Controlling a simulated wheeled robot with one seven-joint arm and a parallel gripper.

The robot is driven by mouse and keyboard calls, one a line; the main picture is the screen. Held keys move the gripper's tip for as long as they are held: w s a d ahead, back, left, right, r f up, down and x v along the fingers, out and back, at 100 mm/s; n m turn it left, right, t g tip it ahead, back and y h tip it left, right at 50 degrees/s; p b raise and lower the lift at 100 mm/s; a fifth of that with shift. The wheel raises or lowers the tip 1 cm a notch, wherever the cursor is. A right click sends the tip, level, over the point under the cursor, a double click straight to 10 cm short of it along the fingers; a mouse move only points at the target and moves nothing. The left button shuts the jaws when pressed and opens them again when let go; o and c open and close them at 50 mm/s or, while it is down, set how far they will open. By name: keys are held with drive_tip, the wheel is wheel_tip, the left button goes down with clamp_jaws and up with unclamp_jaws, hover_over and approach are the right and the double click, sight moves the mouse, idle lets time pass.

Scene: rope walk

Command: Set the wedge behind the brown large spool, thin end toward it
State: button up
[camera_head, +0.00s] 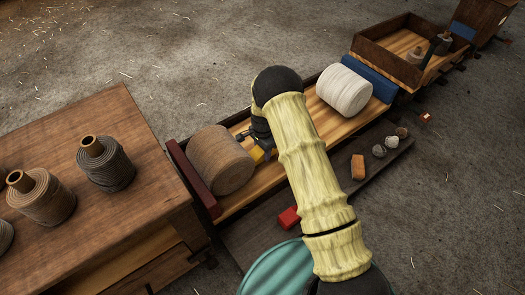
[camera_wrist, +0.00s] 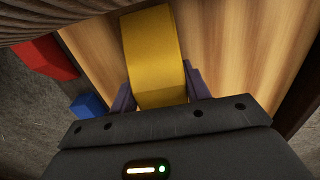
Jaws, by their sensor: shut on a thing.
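The brown large spool (camera_head: 220,160) lies on its side in the wooden cart bed (camera_head: 237,203), near the cart's dark red end board (camera_head: 192,178). In the wrist view the spool's ridged side (camera_wrist: 60,22) fills the top left edge. My gripper (camera_wrist: 160,90) is shut on the yellow wedge (camera_wrist: 152,50), with a purple finger on each side of it. In the head view the wedge (camera_head: 257,154) shows as a small yellow patch just right of the spool; my arm hides much around it. I cannot tell which end of the wedge is thin or whether it touches the spool.
A white spool (camera_head: 344,90) lies farther along the bed beside a blue board (camera_head: 370,77). A red block (camera_head: 289,217), an orange block (camera_head: 358,167) and small balls lie on a low dark plank. A wooden table (camera_head: 95,225) with several rope spools stands at left.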

drive_tip(key=shift+f, duration=0.6)
drive_tip(key=o, duration=1.2)
drive_tip(key=shift+s+f, duration=0.1)
drive_tip(key=shift+c, duration=0.2)
wheel_tip(320, 180, up, 13)
drive_tip(key=p, duration=0.7)
drive_tip(key=shift+r+p, duration=0.2)
drive_tip(key=shift+p, duration=0.15)
